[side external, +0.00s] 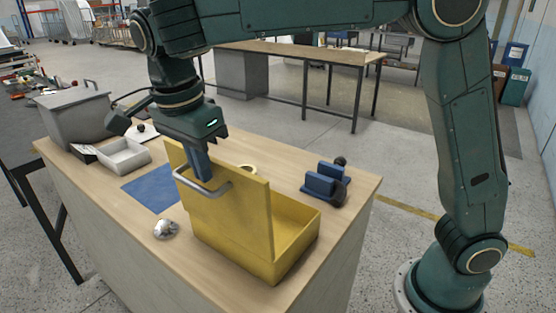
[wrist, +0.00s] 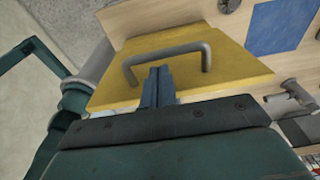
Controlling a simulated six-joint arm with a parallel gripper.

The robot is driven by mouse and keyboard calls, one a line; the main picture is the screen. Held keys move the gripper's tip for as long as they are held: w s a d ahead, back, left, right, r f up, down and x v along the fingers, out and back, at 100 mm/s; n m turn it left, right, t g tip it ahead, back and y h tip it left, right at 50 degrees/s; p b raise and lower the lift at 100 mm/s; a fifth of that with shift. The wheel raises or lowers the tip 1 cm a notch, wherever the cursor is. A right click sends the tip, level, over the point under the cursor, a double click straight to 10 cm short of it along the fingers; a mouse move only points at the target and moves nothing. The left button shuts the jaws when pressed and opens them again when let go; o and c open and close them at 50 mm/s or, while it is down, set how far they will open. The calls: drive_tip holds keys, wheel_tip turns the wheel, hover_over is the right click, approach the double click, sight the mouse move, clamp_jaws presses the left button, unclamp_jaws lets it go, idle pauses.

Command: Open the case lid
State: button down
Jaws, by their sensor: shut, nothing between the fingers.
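The yellow case (side external: 297,232) stands on the wooden bench with its lid (side external: 232,215) raised, roughly upright, and the box open on the right. A grey bar handle (side external: 204,187) is on the lid's face toward the side camera. My gripper (side external: 206,178) points down at the lid by the handle, its narrow blue fingers shut and empty. In the wrist view the fingertips (wrist: 158,70) lie between the legs of the handle (wrist: 165,53), over the yellow lid (wrist: 230,62). I cannot tell whether they touch the handle or lid.
A blue mat (side external: 152,189) and a shiny lump (side external: 165,229) lie left of the case. A pale tray (side external: 123,156) and grey bin (side external: 75,115) stand farther left. A blue block fixture (side external: 324,184) stands behind right. A ring (side external: 247,169) is partly hidden behind the lid.

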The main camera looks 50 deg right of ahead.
drive_tip(key=shift+d+f+y, duration=1.45)
drive_tip(key=shift+d+f, duration=0.7)
drive_tip(key=shift+d, duration=2.8)
drive_tip(key=shift+d+f+y, duration=1.45)
drive_tip(key=shift+d+f, duration=0.7)
drive_tip(key=shift+d, duration=2.8)
drive_tip(key=v, duration=0.9)
drive_tip(key=shift+r, duration=0.4)
drive_tip(key=shift+r, duration=0.1)
